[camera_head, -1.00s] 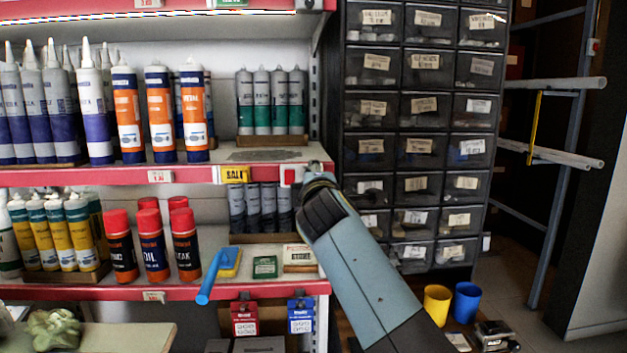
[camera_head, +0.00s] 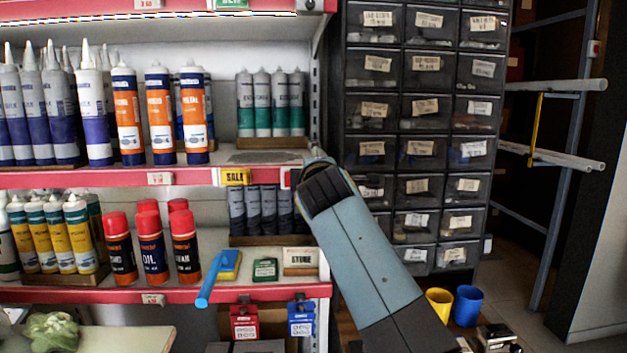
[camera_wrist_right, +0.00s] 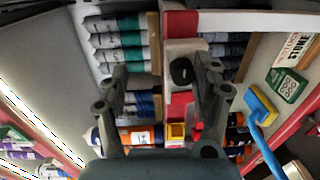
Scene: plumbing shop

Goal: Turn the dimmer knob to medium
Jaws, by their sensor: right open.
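The dimmer knob (camera_wrist_right: 181,71) is a dark round knob on a pale plate (camera_wrist_right: 187,47) at the shelf's front edge in the right wrist view. My right gripper (camera_wrist_right: 163,68) is open, with one finger on each side of the knob in that picture. The knob appears nearer the right-hand finger. Contact and the remaining depth cannot be told. In the head view my right arm covers the knob and the gripper. The knob's pointer or setting marks cannot be read. My left gripper is not in view.
Red-edged shelves hold orange-labelled tubes (camera_head: 194,115), green-labelled tubes (camera_head: 262,105) and red-capped cans (camera_head: 184,245). A yellow SALE tag (camera_head: 235,176) sits left of my arm. A dark drawer cabinet (camera_head: 420,140) stands right.

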